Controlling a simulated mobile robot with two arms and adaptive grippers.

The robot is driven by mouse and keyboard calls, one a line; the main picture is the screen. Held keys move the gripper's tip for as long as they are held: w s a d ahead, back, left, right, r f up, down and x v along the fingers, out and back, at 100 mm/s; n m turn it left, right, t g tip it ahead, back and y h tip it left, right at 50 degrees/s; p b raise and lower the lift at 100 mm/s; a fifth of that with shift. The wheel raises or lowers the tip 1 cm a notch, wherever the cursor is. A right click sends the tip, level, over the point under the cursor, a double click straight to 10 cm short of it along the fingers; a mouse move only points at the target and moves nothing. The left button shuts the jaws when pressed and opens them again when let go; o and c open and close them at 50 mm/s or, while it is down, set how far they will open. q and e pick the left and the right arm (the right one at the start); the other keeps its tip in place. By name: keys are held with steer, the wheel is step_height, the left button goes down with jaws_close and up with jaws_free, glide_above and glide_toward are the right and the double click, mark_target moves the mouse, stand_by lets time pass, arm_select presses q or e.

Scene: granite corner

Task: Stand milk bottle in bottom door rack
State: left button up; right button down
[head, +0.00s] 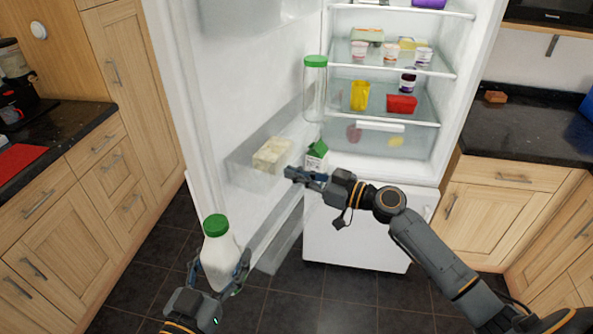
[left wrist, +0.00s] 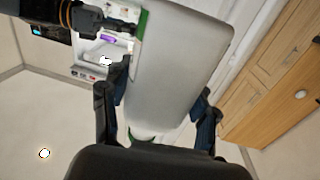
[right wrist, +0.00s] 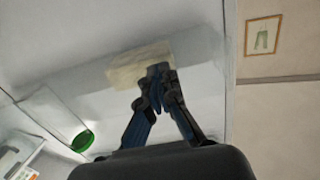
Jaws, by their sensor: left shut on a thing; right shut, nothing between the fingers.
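The milk bottle (head: 219,256), white with a green cap, is upright in my left gripper (head: 222,283), low in front of the open fridge door. In the left wrist view the bottle (left wrist: 178,70) fills the space between the fingers (left wrist: 162,105). The door (head: 215,100) carries a translucent rack (head: 240,167); a lower translucent rack part (head: 278,242) shows near the door's bottom, partly hidden by the bottle and left gripper. My right gripper (head: 289,174) is shut and empty, in front of the upper rack. It also shows in the right wrist view (right wrist: 160,72).
A pale block-shaped pack (head: 271,155), a green carton (head: 316,153) and a tall clear green-capped bottle (head: 315,95) are around the upper rack. Fridge shelves (head: 380,115) hold several items. Counters stand left (head: 60,130) and right (head: 530,125). Dark floor tiles between are clear.

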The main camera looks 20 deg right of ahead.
mark_target(281, 174)
arm_select(q)
steer(key=shift+r, duration=0.15)
steer(key=shift+s+f+b, duration=0.1)
steer(key=shift+f+b, duration=0.4)
arm_select(e)
steer(key=w+a, duration=0.1)
steer(key=a, duration=0.1)
steer(key=w+a, duration=0.1)
steer(key=a, duration=0.1)
steer(key=shift+w, duration=0.2)
arm_select(q)
steer(key=shift+d, duration=0.15)
arm_select(e)
steer(key=shift+w+a, duration=0.1)
steer(key=shift+a, duration=0.05)
arm_select(q)
steer(key=shift+s+d+r, duration=0.1)
steer(key=shift+s+d, duration=0.1)
steer(key=shift+s, duration=0.05)
arm_select(e)
steer(key=shift+r, duration=0.15)
steer(key=shift+r, duration=0.1)
